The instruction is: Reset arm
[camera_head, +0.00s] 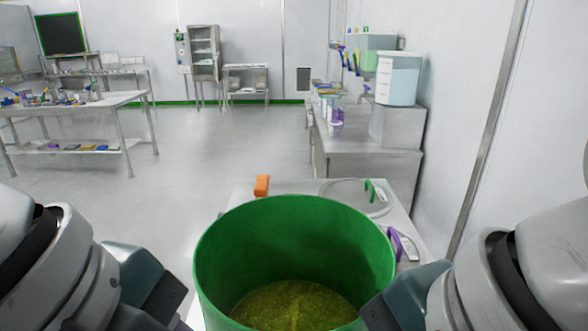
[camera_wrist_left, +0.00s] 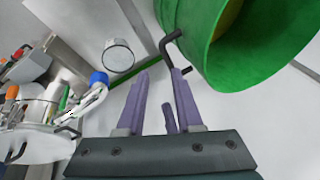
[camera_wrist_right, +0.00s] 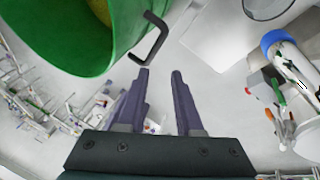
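A large green bucket (camera_head: 240,232) with yellow-green contents (camera_head: 295,305) stands directly in front of me in the head view. My arms flank it, and the fingers are hidden there. In the left wrist view the bucket (camera_wrist_left: 260,60) is at upper right; its black handle (camera_wrist_left: 170,42) reaches near the tip of one finger. My left gripper (camera_wrist_left: 162,75) has its purple fingers apart, with nothing between them. In the right wrist view the bucket (camera_wrist_right: 60,25) is at upper left, and its black handle (camera_wrist_right: 155,42) lies just beyond the fingertips. My right gripper (camera_wrist_right: 160,73) is open and empty.
Behind the bucket, a pale surface holds an orange block (camera_head: 262,186), a round lid (camera_head: 345,194) and a purple-handled item (camera_head: 400,243). A steel counter (camera_head: 370,160) with containers stands along the right wall. A cluttered table (camera_head: 80,108) is at left. Open floor (camera_head: 200,150) lies between.

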